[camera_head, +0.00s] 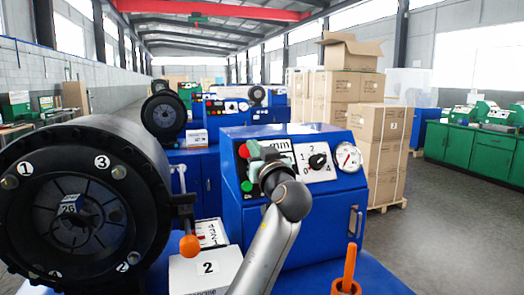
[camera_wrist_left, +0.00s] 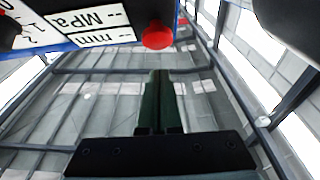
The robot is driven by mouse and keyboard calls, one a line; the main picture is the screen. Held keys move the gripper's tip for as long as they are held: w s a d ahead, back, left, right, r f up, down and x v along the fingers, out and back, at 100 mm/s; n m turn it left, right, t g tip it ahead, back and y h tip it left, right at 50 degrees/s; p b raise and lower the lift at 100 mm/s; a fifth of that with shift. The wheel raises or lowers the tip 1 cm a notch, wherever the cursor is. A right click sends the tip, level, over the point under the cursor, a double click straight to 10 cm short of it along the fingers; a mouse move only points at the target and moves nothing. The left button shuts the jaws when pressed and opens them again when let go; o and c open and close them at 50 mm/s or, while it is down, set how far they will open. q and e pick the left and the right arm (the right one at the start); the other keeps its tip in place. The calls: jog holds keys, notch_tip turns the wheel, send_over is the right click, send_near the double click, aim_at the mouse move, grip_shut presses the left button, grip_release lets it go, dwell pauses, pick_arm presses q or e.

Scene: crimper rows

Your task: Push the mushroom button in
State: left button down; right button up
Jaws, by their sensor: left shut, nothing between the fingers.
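The red mushroom button (camera_head: 243,151) is at the upper left of the blue control panel's face, above a green button (camera_head: 247,186). In the left wrist view the red button (camera_wrist_left: 158,36) shows at the top, beside the mm and MPa displays. My left gripper (camera_head: 254,149) is in front of the panel, close to the red button and partly covering the display. Its fingers (camera_wrist_left: 158,74) are shut and empty. In the left wrist view their tips point toward the button, with a visible gap between. My right gripper is not in view.
The blue panel (camera_head: 232,222) also carries a rotary knob (camera_head: 318,161) and a gauge (camera_head: 347,157). A large black crimper head (camera_head: 138,150) stands at left, with an orange-knobbed lever (camera_head: 190,245). A white box (camera_head: 185,272) and an orange handle (camera_head: 348,270) are in front.

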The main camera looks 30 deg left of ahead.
aim_at(248, 153)
pick_arm(q)
jog(key=shift+w+a+f, duration=0.8)
jog(key=shift+a+f, duration=0.1)
jog(key=shift+f, duration=0.05)
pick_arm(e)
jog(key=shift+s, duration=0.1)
pick_arm(q)
jog(key=shift+w+a+f+b, duration=0.35)
jog(key=shift+f+b, duration=0.15)
jog(key=shift+b, duration=0.1)
jog(key=shift+w+a+f+b, duration=0.1)
jog(key=shift+a+f+b, duration=0.1)
jog(key=shift+b, duration=0.1)
jog(key=shift+r, duration=0.15)
jog(key=shift+a, duration=0.1)
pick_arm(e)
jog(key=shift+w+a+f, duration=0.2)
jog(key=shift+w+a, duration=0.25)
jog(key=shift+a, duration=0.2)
